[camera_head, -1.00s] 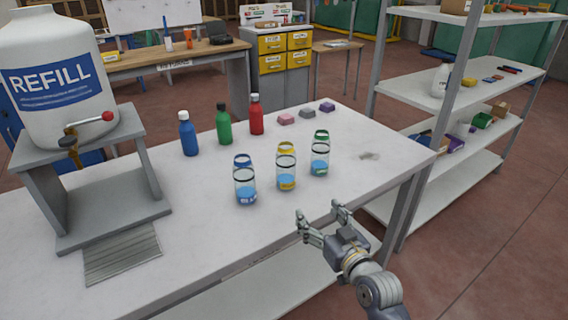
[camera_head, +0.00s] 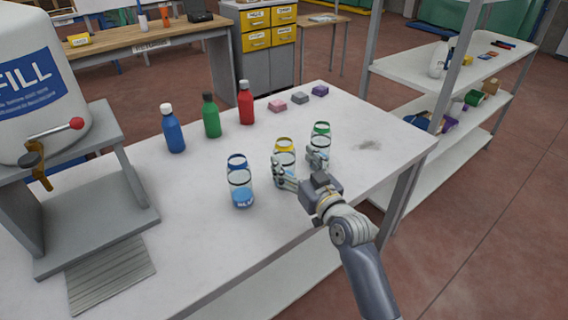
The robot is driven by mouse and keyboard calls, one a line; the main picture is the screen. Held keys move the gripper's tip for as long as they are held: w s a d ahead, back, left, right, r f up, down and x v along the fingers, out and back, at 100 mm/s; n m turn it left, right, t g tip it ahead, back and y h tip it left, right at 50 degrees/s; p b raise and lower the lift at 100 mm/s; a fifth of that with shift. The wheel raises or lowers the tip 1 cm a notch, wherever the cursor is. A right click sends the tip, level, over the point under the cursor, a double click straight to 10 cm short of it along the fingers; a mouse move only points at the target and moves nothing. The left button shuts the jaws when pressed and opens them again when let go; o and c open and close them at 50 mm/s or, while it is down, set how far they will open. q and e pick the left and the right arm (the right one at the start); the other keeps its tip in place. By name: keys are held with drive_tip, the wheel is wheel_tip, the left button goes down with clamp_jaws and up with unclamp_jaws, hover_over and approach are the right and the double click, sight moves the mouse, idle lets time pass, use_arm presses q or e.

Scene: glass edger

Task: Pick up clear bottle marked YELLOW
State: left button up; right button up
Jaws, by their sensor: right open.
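The clear bottle with the yellow band (camera_head: 285,145) stands upright on the white table (camera_head: 215,245), in the middle of a row of clear bottles. My right gripper (camera_head: 300,164) is open, with one finger in front of the yellow bottle's lower part and the other finger by the green-banded bottle. The yellow bottle's lower part is partly hidden by the gripper. My left gripper is out of view.
Blue (camera_head: 173,130), green (camera_head: 210,117) and red (camera_head: 246,103) opaque bottles stand farther back. A refill tank (camera_head: 35,110) with a tap sits on a grey stand (camera_head: 110,185) at left. Shelves (camera_head: 420,75) stand right.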

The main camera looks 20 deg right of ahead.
sight(289, 159)
drive_tip(key=shift+w, duration=0.3)
drive_tip(key=w, duration=0.2)
drive_tip(key=w+a+p, duration=0.1)
drive_tip(key=shift+w+f, duration=0.35)
drive_tip(key=shift+w, duration=0.05)
drive_tip(key=shift+w+f, duration=0.1)
drive_tip(key=shift+w, duration=0.4)
drive_tip(key=shift+c, duration=1)
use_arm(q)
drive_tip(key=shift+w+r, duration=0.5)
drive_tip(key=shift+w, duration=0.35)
use_arm(e)
drive_tip(key=c, duration=1)
